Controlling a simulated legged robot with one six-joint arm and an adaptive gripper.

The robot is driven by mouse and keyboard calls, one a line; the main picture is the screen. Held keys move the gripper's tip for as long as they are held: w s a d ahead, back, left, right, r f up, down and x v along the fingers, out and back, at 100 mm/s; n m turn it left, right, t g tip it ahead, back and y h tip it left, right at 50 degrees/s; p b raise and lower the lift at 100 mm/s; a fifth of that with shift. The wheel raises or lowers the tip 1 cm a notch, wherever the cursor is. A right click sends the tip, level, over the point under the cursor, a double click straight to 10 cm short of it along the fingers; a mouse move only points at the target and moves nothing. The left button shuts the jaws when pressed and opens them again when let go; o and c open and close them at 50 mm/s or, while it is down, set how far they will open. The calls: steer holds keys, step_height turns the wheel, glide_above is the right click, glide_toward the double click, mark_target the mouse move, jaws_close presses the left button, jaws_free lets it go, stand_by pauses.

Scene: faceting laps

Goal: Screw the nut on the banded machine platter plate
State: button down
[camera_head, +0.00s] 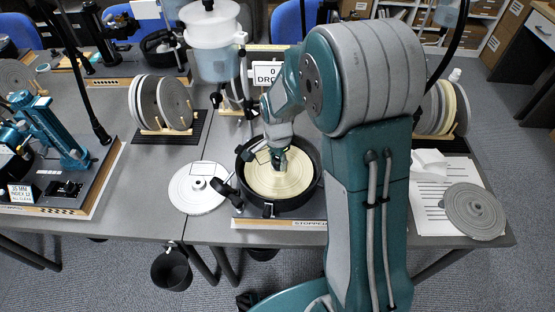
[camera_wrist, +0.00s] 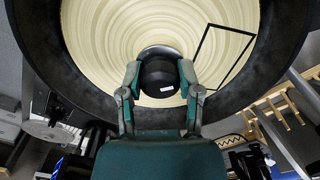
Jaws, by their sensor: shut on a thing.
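The banded platter plate (camera_head: 264,180) is pale cream with ring bands and lies inside a round black machine bowl (camera_head: 316,192). It also shows in the wrist view, its bands (camera_wrist: 100,35) circling the centre, with a thin black outlined quadrilateral on its right side. My gripper (camera_head: 279,160) reaches down over the plate's centre. In the wrist view my gripper (camera_wrist: 160,78) has its two fingers shut on the dark round nut (camera_wrist: 160,82), which carries a small white label.
A white disc (camera_head: 196,188) lies on the table left of the bowl. A grey disc (camera_head: 473,210) lies on a white sheet at right. Racks hold upright discs (camera_head: 160,104) at back left. A white tank (camera_head: 215,50) stands behind the bowl.

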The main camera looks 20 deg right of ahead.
steer(key=shift+w+r, duration=0.15)
steer(key=shift+r, duration=0.05)
steer(key=m, duration=0.4)
steer(key=shift+m, duration=0.3)
steer(key=shift+c, duration=2.2)
jaws_free()
steer(key=shift+o, duration=0.8)
steer(key=shift+f, duration=0.1)
steer(key=shift+o, duration=1.4)
